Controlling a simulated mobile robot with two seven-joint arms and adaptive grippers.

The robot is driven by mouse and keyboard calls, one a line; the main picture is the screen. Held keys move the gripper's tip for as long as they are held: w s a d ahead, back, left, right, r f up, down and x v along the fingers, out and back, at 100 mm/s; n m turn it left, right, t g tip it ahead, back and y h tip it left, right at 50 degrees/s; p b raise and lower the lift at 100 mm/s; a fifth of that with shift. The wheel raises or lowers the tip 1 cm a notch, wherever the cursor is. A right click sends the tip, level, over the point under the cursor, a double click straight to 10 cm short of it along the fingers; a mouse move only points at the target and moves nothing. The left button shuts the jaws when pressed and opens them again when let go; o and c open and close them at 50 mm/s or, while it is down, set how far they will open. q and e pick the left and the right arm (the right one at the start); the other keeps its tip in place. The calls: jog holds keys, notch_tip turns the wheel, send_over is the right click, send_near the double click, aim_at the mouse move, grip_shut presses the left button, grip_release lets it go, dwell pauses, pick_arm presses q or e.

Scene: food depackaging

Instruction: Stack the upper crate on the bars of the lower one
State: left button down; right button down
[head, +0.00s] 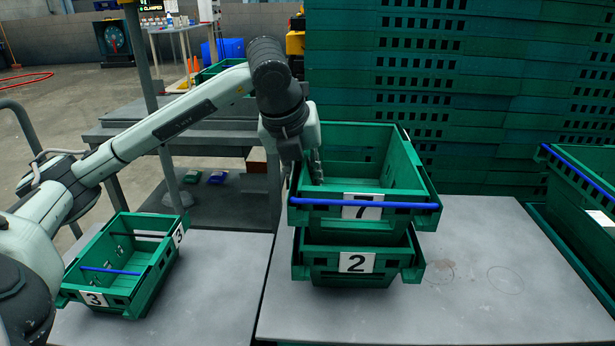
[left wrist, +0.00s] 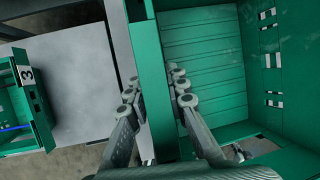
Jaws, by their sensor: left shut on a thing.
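The upper crate (head: 416,178) is green, with a white 7 label and a blue bar along its front top edge. It sits above the lower crate (head: 325,262), labelled 2, on the right grey table. I cannot tell whether it rests on the lower crate's bars, which are hidden. My left gripper (head: 314,172) is at the upper crate's left wall. In the left wrist view, its fingers (left wrist: 160,92) straddle that wall (left wrist: 152,70), one on each side, shut on it. The upper crate's empty inside fills the right of that view. My right gripper is not in view.
A small green crate labelled 3 (head: 150,288) stands on the left grey table (head: 215,290). Another green crate (head: 580,190) with a blue bar is at the right edge. Tall stacks of green crates (head: 470,80) rise behind. The right table's front right (head: 500,310) is clear.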

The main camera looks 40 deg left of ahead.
pick_arm(q)
jog(key=c, duration=1.4)
grip_release()
